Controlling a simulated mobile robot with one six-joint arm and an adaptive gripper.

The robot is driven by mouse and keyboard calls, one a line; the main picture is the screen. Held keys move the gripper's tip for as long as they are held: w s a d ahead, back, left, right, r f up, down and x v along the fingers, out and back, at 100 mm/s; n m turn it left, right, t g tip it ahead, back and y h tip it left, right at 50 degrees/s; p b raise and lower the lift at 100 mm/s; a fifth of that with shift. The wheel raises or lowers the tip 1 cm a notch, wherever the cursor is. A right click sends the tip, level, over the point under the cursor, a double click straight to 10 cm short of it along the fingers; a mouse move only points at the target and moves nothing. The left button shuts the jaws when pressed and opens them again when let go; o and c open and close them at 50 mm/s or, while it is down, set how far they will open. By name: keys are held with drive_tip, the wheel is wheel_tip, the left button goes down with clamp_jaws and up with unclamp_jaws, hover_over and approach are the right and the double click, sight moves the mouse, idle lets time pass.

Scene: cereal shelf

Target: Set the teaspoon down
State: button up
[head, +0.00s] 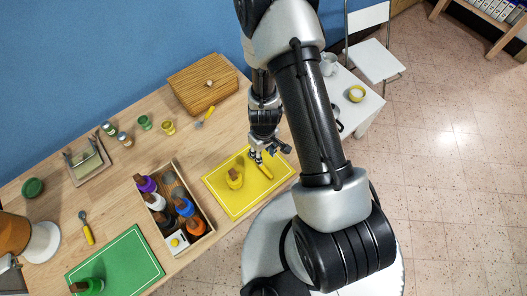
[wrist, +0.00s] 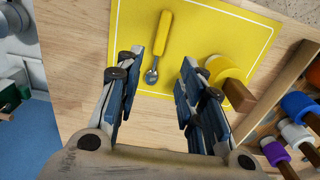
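The teaspoon has a yellow handle and a grey metal bowl. In the wrist view the teaspoon (wrist: 164,38) appears to lie on the yellow mat (wrist: 258,24), its bowl towards my gripper. In the head view the teaspoon (head: 266,171) is on the right part of the yellow mat (head: 232,205). My gripper (wrist: 163,60) is open, with its fingers apart on either side of the spoon and not touching it. In the head view my gripper (head: 259,157) is low over the mat, beside the spoon; the exact height is unclear.
A yellow pot with a brown top (head: 235,179) stands on the mat, close to my right finger in the wrist view (wrist: 222,70). A wooden crate (head: 178,185) holds several coloured bottles. Other yellow-handled utensils (head: 87,234) lie on the table. A green mat (head: 130,262) lies front left.

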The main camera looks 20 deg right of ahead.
wheel_tip(320, 180, up, 24)
drive_tip(key=w+a+r+m+t, duration=0.1)
drive_tip(key=w+a+t, duration=0.1)
drive_tip(key=s+r+m+t, duration=0.2)
drive_tip(key=s+r, duration=1.3)
drive_tip(key=r, duration=0.1)
drive_tip(key=shift+s+d+r+m+t, duration=0.25)
drive_tip(key=shift+d+r+m+t, duration=0.05)
drive_tip(key=shift+d+r, duration=0.15)
drive_tip(key=shift+f, duration=0.1)
